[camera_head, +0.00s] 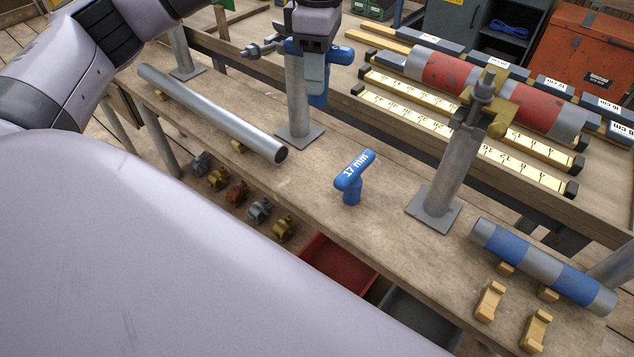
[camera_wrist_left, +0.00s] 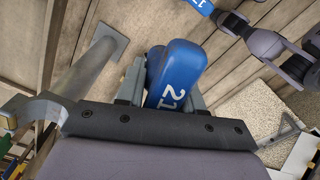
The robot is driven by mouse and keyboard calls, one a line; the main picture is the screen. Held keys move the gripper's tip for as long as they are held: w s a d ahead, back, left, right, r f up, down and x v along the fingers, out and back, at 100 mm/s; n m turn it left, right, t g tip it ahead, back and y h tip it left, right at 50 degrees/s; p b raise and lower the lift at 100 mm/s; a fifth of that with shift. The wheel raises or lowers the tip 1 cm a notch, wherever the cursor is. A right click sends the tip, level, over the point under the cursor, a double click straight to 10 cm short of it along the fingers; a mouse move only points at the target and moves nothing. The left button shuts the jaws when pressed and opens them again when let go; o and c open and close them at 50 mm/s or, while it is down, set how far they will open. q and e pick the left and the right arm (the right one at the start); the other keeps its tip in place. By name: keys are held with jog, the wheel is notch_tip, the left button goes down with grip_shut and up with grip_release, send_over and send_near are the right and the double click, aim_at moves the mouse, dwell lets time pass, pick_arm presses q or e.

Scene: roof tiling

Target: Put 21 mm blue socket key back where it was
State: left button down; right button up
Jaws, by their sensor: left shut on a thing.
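My left gripper (camera_head: 315,72) is shut on a blue socket key (camera_head: 340,54) above the bench, close to a steel post (camera_head: 298,105). The key's handle shows on both sides of the gripper. In the left wrist view the blue key (camera_wrist_left: 176,78) is between the fingers, with "21" readable on it. A second blue T-shaped key (camera_head: 352,175), marked 17 mm, stands upright on the bench. My right gripper is not in the head view.
A grey pipe (camera_head: 210,110) lies left of the post. Another post (camera_head: 450,170) with a brass clamp stands right. A blue-banded pipe (camera_head: 545,265) rests on wooden blocks. Clamps (camera_head: 237,192) and a red bin (camera_head: 338,265) sit below the bench's front edge. Bare bench surrounds the 17 mm key.

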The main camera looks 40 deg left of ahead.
pick_arm(q)
jog(key=shift+a+n, duration=0.15)
jog(key=shift+n, duration=0.25)
jog(key=shift+f, duration=0.15)
notch_tip(320, 180, down, 20)
jog(key=shift+w+r, duration=0.1)
jog(key=shift+r, duration=0.15)
jog(key=shift+f, duration=0.2)
jog(key=c, duration=0.7)
grip_release()
